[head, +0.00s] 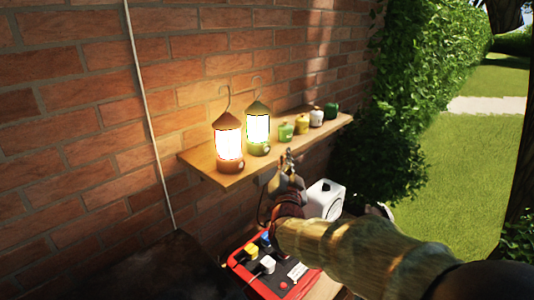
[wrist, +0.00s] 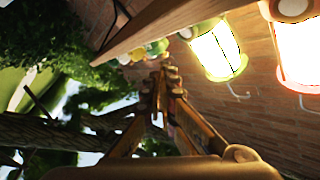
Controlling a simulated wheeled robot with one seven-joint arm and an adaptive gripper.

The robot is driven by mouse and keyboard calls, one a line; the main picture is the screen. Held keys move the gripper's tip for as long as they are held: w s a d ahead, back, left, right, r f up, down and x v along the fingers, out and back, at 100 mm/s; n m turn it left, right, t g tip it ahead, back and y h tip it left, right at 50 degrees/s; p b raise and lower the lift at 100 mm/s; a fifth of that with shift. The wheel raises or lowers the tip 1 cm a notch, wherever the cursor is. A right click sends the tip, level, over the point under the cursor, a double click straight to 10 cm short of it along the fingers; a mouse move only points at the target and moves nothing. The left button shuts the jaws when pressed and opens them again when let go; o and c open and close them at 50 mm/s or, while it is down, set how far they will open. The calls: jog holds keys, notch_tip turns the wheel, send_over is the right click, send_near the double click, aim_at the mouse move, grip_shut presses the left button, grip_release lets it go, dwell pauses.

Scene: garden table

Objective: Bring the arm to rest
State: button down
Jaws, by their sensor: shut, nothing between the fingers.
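My arm reaches in from the lower right of the head view. My gripper (head: 289,157) is at its end, just in front of the shelf's front edge and right of the lit lanterns. In the wrist view my gripper (wrist: 162,75) has its fingertips together with nothing between them. Whether a finger touches the shelf cannot be told.
A wooden shelf (head: 205,172) on the brick wall bears an orange lantern (head: 229,145), a green lantern (head: 258,128) and several small canisters (head: 302,125). Below are a red box with switches (head: 245,268) and a white object (head: 325,197). Hedge and lawn lie right.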

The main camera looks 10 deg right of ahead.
jog(key=shift+s+d, duration=0.15)
jog(key=shift+s, duration=0.1)
